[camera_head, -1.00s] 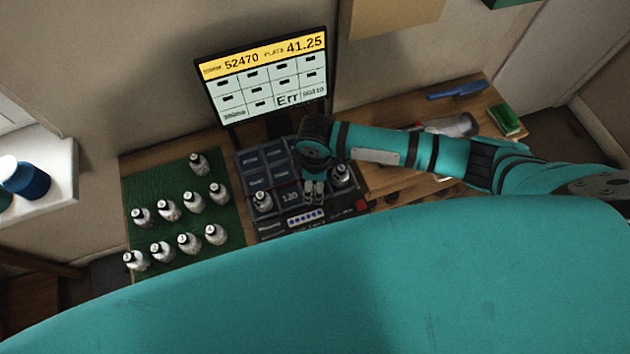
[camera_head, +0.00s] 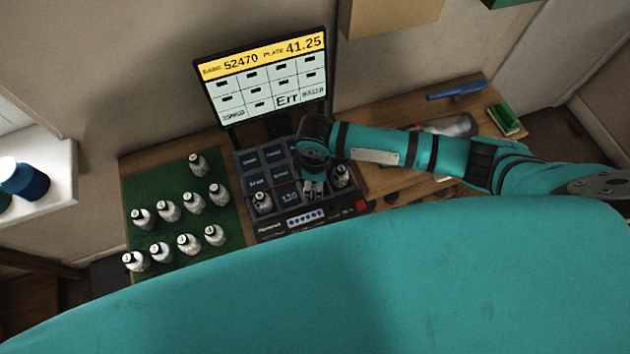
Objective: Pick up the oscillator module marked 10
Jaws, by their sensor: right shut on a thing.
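My right gripper (camera_head: 313,188) points down over the dark tuner panel (camera_head: 270,224), between two modules seated there. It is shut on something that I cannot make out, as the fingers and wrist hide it. One seated module (camera_head: 263,203) is to its left and another (camera_head: 342,176) to its right. Several white, bottle-shaped modules with dark tops, such as this one (camera_head: 189,244), stand upright on the green mat (camera_head: 140,187) at left. Their marks are too small to read, so I cannot tell which is marked 10. My left gripper is not in view.
A monitor (camera_head: 262,78) behind the panel shows a grid and "Err". A blue tool (camera_head: 456,90), a grey object (camera_head: 450,126) and a green block (camera_head: 504,119) lie on the wooden table at right. The mat's upper left is clear.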

